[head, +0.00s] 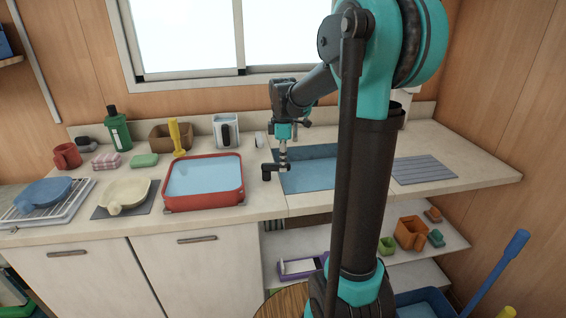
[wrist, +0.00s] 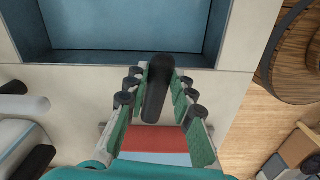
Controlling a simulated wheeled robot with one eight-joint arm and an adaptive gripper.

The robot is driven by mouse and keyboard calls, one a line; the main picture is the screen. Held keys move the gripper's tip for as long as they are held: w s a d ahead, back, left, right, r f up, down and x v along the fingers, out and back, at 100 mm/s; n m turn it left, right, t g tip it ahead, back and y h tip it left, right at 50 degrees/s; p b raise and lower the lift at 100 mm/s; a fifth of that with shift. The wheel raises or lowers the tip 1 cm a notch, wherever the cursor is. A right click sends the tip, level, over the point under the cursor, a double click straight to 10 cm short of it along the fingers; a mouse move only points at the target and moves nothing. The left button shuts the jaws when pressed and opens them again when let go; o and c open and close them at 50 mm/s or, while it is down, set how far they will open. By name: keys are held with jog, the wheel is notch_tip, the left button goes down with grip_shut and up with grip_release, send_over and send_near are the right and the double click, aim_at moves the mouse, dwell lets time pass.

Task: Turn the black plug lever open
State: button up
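The black plug lever (head: 273,171) stands on the counter strip between the blue sink basin (head: 312,175) and the red tub (head: 203,188). In the wrist view the lever (wrist: 156,95) is a dark rounded bar, lying between the two fingers of my gripper (wrist: 160,76). The green-padded fingers are spread on either side of it, and I see narrow gaps, so it does not look clamped. In the head view my gripper (head: 283,140) is just above the lever, with its fingers too small to make out. The lever's base is partly hidden.
The red tub holds blue water. A toaster-like white appliance (head: 225,131) stands behind. A grey ribbed mat (head: 424,170) lies right of the sink.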

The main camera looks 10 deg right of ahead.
grip_shut()
jog(key=shift+s, duration=0.1)
jog(key=s+m, duration=0.1)
jog(key=m, duration=0.1)
jog(key=s+a+m, duration=0.1)
jog(key=m, duration=0.2)
jog(key=s+a+m, duration=0.1)
jog(key=m, duration=0.1)
jog(key=shift+m, duration=0.3)
jog(key=a+m, duration=0.1)
jog(key=m, duration=0.1)
jog(key=s+m, duration=0.1)
jog(key=m, duration=0.1)
jog(key=shift+s+a, duration=0.15)
jog(key=shift+a, duration=0.25)
jog(key=shift+s+a+m, duration=0.1)
jog(key=shift+a+m, duration=0.4)
jog(key=shift+m, duration=0.6)
jog(key=shift+s+a+m, duration=0.1)
jog(key=shift+a+m, duration=0.4)
jog(key=shift+m, duration=0.6)
jog(key=shift+w, duration=0.1)
jog(key=o, duration=0.7)
grip_release()
